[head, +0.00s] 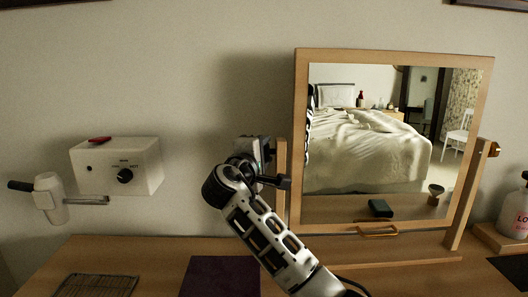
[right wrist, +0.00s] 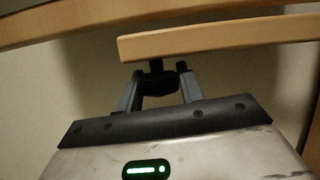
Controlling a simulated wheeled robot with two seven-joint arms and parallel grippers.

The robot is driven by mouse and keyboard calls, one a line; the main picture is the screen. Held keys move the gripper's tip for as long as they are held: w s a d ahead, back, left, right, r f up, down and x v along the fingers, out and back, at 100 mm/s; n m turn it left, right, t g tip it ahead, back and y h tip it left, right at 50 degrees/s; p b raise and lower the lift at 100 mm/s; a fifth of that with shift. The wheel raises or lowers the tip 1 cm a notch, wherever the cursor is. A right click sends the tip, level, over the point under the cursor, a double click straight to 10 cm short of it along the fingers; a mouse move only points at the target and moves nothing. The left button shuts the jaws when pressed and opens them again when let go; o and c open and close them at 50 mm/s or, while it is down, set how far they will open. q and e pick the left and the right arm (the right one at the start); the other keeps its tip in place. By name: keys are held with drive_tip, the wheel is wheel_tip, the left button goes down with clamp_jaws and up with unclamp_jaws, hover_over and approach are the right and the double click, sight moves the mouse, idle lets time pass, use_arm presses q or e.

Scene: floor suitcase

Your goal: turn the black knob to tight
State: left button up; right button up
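A black knob (right wrist: 160,84) shows in the right wrist view, on a short stem at the side of a wooden post (right wrist: 215,38). My right gripper (right wrist: 160,80) has one finger on each side of it, and the knob fills the gap between them. In the head view my right gripper (head: 268,150) is at the left post (head: 281,185) of the tilting mirror (head: 300,130), and it hides the knob there. I cannot read any tight mark. My left gripper is not in view.
A white wall box (head: 145,165) with its own black dial (head: 125,176) is at the left, with a hair dryer (head: 50,197) beside it.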

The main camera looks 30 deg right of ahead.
drive_tip(key=shift+f+t+h+b, duration=0.3)
drive_tip(key=shift+f+h+b, duration=0.1)
drive_tip(key=shift+b, duration=1.1)
drive_tip(key=shift+m+h+b, duration=0.4)
drive_tip(key=shift+b, duration=0.5)
drive_tip(key=m+t+h+b, duration=0.1)
drive_tip(key=b, duration=0.4)
drive_tip(key=shift+r+t+h+b, duration=0.25)
drive_tip(key=shift+h+b, duration=0.35)
drive_tip(key=shift+b, duration=0.5)
drive_tip(key=shift+r+m+t, duration=0.2)
drive_tip(key=shift+m+t, duration=0.05)
drive_tip(key=shift+m, duration=0.05)
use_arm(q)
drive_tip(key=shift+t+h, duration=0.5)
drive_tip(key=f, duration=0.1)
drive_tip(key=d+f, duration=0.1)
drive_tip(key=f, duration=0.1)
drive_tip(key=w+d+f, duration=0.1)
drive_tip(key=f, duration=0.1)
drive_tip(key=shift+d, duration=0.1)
use_arm(e)
drive_tip(key=o, duration=1)
drive_tip(key=shift+a, duration=0.1)
